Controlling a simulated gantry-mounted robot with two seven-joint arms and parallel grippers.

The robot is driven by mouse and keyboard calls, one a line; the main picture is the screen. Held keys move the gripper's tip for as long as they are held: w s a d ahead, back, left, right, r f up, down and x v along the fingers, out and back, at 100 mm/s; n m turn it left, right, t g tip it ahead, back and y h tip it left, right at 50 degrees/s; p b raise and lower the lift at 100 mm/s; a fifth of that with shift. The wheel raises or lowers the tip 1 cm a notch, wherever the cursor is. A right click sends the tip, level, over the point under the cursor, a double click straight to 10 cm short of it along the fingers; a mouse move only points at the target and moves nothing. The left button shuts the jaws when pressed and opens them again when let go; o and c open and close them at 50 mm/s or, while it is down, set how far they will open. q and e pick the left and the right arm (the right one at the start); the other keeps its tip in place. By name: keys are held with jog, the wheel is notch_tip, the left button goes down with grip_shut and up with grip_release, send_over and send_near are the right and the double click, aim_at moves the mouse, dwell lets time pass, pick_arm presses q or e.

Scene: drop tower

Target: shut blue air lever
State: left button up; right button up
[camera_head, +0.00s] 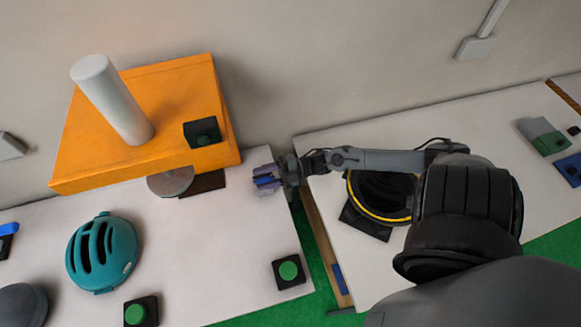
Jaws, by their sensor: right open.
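A small blue piece (265,181), which looks like the blue air lever, shows at the right edge of the left white table, beside the orange housing. My right gripper (276,176) reaches in from the right and is open at this blue piece. The fingers and the blue piece overlap in the picture. I cannot tell whether they touch, nor how the lever is turned. My left gripper is not in view.
The orange housing (170,105) carries a white cylinder (112,100). A teal helmet (101,253) and green buttons (288,271) (135,313) are on the left table. A yellow-rimmed black round thing (380,192) lies under my right arm. A gap with green floor separates the tables.

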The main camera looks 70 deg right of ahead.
notch_tip(320, 180, up, 3)
jog(key=shift+s+r+p, duration=0.1)
jog(key=shift+s+p, duration=0.05)
jog(key=shift+p, duration=0.15)
jog(key=s+d+r+p, duration=0.2)
jog(key=s+r, duration=0.4)
jog(key=s, duration=0.5)
jog(key=shift+d+r, duration=0.2)
jog(key=shift+d, duration=0.4)
jog(key=shift+c, duration=0.4)
